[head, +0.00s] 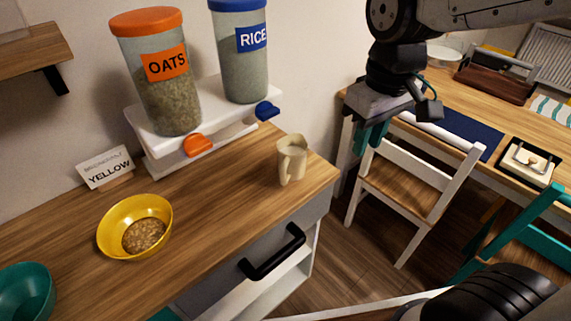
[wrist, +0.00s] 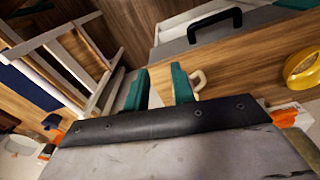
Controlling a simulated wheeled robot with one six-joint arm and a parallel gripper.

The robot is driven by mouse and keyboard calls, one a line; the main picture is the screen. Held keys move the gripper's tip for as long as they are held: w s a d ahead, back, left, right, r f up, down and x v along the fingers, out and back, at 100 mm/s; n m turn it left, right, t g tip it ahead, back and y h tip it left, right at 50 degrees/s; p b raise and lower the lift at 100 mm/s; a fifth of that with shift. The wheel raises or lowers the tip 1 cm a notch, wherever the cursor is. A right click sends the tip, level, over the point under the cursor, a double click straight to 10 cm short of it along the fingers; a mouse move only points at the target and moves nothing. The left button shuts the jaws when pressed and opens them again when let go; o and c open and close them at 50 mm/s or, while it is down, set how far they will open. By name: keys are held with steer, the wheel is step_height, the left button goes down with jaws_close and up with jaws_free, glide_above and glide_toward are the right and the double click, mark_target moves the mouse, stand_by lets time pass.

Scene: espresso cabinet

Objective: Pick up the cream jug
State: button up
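The cream jug (head: 291,160) stands upright on the wooden cabinet top near its right corner, with its handle towards the front. My gripper (head: 369,134) is in the air to the right of the jug, apart from it, with its teal fingers pointing down. In the wrist view my gripper (wrist: 160,82) has its two fingers spread apart, holding nothing. The jug's handle (wrist: 198,78) shows there just beside the right finger, and the rest of the jug is largely hidden by that finger and the gripper body.
A yellow bowl (head: 112,240) with grain and a teal bowl (head: 24,295) stand left on the cabinet. Dispensers labelled OATS (head: 163,100) and RICE (head: 243,65) stand behind. A black drawer handle (head: 272,255) juts out in front. A white chair (head: 405,185) is at right.

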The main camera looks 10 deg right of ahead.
steer(key=w+a+f+n, duration=0.3)
steer(key=w+a+f, duration=0.15)
steer(key=a, duration=0.25)
steer(key=n, duration=0.2)
glide_above(282, 177)
steer(key=shift+g, duration=0.3)
steer(key=f, duration=0.4)
steer(key=shift+w+d+f, duration=0.15)
steer(key=shift+w+d, duration=0.1)
steer(key=shift+w, duration=0.15)
steer(key=shift+a+f+n, duration=0.1)
steer(key=shift+f+n, duration=0.2)
steer(key=shift+f, duration=0.05)
step_height(282, 177, down, 7)
steer(key=shift+f, duration=0.1)
jaws_close()
